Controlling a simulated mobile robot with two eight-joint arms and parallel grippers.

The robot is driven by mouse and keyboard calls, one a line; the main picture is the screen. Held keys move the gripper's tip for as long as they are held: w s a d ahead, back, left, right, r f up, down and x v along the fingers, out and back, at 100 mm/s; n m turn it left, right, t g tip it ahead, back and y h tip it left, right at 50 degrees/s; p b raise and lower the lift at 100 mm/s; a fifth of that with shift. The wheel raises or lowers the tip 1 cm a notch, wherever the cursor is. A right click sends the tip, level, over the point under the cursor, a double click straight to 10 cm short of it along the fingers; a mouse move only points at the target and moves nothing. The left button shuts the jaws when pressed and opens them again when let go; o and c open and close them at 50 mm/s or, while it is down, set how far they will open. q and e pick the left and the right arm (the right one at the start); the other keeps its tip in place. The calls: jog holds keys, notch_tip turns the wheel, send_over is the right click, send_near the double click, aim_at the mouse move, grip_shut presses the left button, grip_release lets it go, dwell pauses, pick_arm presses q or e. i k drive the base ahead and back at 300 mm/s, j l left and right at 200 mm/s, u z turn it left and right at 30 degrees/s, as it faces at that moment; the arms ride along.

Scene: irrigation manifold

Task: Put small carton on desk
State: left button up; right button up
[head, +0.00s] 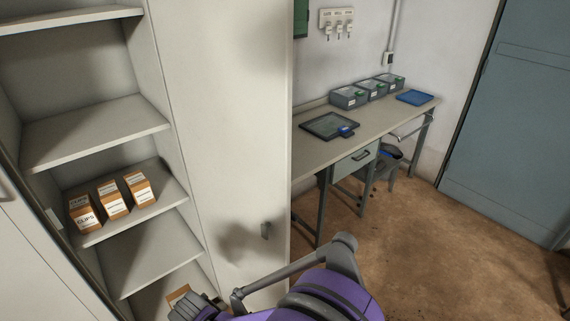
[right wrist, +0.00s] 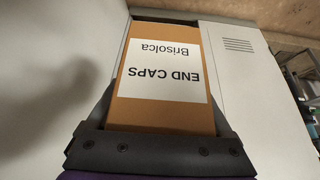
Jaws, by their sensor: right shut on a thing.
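A small orange-brown carton (right wrist: 162,112) with a white label reading "END CAPS Brisolca" fills the middle of the right wrist view. My right gripper (right wrist: 164,98) is shut on it, one dark finger on each side. In the head view, a corner of the carton (head: 178,294) shows low at the open cabinet, beside my grey gripper (head: 196,308) at the bottom edge. The desk (head: 385,115) stands against the back wall, right of the cabinet door, partly hidden by it. My left gripper is not in view.
Three similar cartons (head: 113,200) stand on a cabinet shelf (head: 165,195). The open cabinet door (head: 222,130) stands between them and the desk. The desk holds a dark tray (head: 328,125), grey bins (head: 350,97) and a blue tray (head: 416,97). Bare desktop shows between them. The brown floor in front is clear.

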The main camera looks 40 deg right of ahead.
aim_at(298, 152)
jog(key=k+z, duration=0.1)
jog(key=z, duration=0.7)
jog(key=k+z, duration=0.15)
jog(key=z, duration=0.25)
